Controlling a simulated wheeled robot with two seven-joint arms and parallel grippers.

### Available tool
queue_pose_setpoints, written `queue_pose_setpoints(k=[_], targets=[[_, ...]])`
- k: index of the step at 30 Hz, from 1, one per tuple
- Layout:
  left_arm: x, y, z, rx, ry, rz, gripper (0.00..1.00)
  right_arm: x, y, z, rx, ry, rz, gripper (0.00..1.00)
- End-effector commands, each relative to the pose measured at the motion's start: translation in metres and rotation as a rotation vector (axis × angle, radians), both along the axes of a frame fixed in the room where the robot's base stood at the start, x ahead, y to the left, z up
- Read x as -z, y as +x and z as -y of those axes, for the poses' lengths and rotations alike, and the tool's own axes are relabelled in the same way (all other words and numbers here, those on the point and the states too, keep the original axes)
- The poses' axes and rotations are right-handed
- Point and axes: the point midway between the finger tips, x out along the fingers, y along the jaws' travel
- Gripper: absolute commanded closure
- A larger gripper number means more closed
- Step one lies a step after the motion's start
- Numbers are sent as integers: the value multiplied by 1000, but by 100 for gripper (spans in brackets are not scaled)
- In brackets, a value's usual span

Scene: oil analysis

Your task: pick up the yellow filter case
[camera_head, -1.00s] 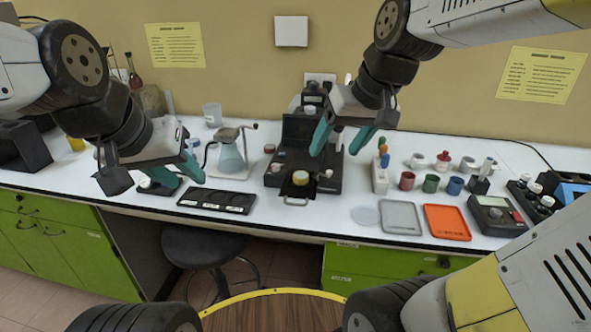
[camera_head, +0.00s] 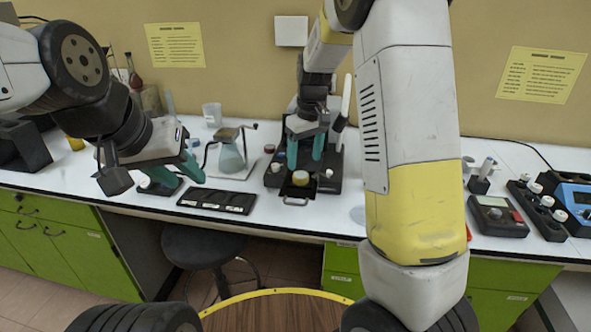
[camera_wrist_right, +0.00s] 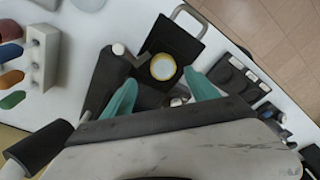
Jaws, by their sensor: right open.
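The yellow filter case (camera_head: 300,178) is a small round piece with a pale top. It sits on a black plate with a handle at the front of a black device on the white bench. In the right wrist view the case (camera_wrist_right: 163,67) lies between and just beyond the fingertips. My right gripper (camera_head: 305,157) is open and empty, above and slightly behind the case, its teal fingers pointing down. Its fingers also show in the wrist view (camera_wrist_right: 163,88). My left gripper (camera_head: 185,172) hangs over the bench at the left; its jaw gap is unclear.
A glass flask (camera_head: 230,156) on a stand and a black tray (camera_head: 216,201) are left of the device. My right forearm hides much of the bench's right middle. A stool (camera_head: 203,243) is below the bench.

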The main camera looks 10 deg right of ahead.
Motion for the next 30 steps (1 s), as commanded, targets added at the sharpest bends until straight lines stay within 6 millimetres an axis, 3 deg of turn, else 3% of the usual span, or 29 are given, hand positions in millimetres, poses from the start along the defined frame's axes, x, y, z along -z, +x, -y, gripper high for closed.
queue_pose_setpoints(k=[10,20,27,30], targets=[[0,0,0,0,0,0,64,47,2,-8,1,0,-3,32],[0,0,0,0,0,0,64,53,3,-9,1,1,0,34],[0,0,0,0,0,0,64,53,3,-9,1,1,0,81],[0,0,0,0,0,0,64,53,3,-9,1,1,0,96]])
